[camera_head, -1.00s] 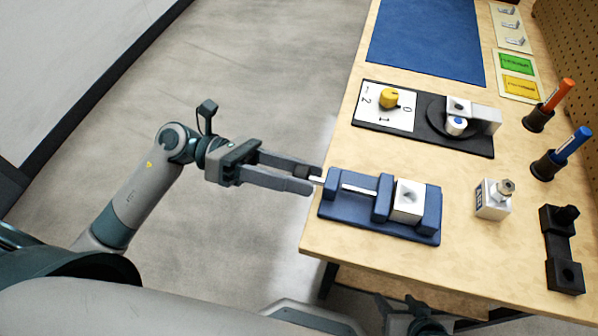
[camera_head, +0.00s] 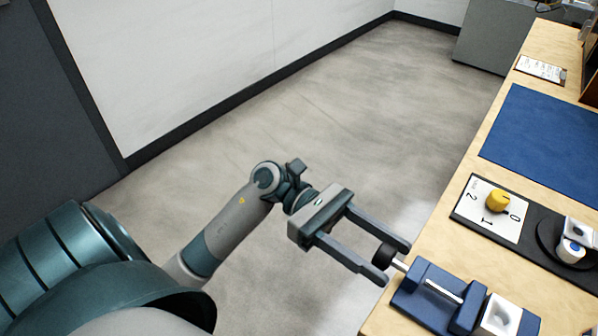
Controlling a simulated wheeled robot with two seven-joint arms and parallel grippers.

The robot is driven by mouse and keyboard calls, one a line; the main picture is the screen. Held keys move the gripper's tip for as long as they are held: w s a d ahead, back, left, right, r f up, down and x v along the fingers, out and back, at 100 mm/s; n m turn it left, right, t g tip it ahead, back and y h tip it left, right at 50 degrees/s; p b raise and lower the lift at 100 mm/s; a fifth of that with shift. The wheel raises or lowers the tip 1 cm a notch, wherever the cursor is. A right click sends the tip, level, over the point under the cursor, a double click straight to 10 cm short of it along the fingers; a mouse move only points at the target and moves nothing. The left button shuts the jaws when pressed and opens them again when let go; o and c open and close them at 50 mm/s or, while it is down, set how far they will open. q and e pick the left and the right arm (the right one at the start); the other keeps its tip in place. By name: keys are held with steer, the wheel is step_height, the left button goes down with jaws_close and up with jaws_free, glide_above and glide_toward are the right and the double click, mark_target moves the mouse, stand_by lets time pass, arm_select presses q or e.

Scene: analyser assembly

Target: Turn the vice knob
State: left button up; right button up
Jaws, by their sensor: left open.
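The blue vice (camera_head: 420,302) sits at the near left edge of the wooden table, with a white block (camera_head: 499,316) between its jaws. Its black knob (camera_head: 384,256) sticks out past the table edge on a silver shaft (camera_head: 400,266). My left gripper (camera_head: 393,262) is open, with its two fingers on either side of the knob. I cannot tell whether the fingers touch it. My right gripper is not in view.
A black panel with a yellow dial (camera_head: 497,201) and a numbered white plate (camera_head: 490,222) lies behind the vice. A blue mat (camera_head: 545,135) and a clipboard (camera_head: 541,69) lie farther back. Open floor (camera_head: 330,130) is left of the table.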

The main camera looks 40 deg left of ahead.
arm_select(q)
steer(key=a+b, duration=0.2)
steer(key=a, duration=1.5)
steer(key=shift+w, duration=0.3)
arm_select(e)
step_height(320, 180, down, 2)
arm_select(q)
steer(key=shift+a, duration=0.1)
